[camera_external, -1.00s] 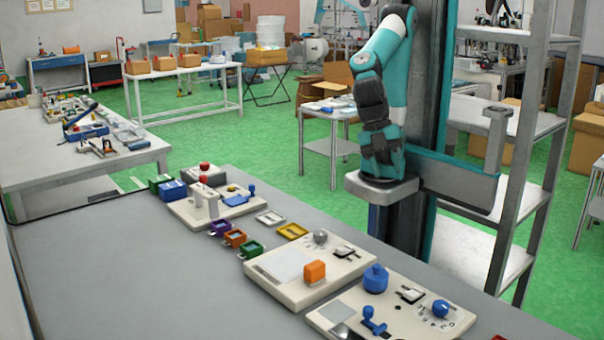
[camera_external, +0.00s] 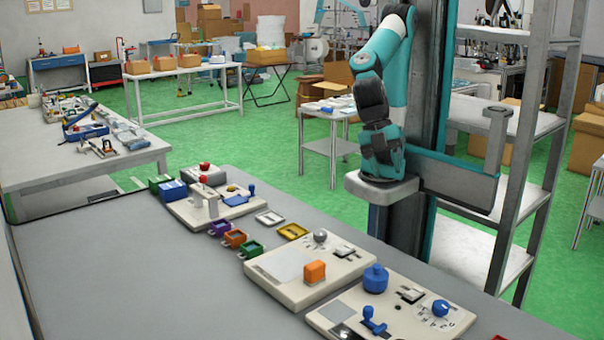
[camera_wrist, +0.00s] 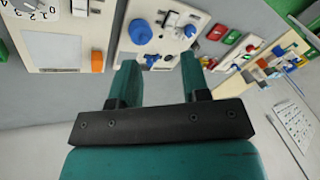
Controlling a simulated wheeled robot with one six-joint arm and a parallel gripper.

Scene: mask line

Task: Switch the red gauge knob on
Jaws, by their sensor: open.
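I cannot tell which, if either, is the gauge knob, and no gauge face is readable there. In the wrist view my gripper (camera_wrist: 158,75) is open and empty, its two teal fingers apart. It points toward a pale panel (camera_wrist: 133,58) with a blue round knob (camera_wrist: 140,31), apart from it. In the external view my arm is folded beside the column.
The middle panel (camera_external: 262,262) carries an orange block (camera_external: 315,271). The near panel (camera_external: 335,311) holds a large blue knob (camera_external: 375,278) and a blue dial (camera_external: 440,308). Small coloured trays, one green (camera_external: 252,249), stand between panels. The grey bench (camera_external: 120,275) is clear at left.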

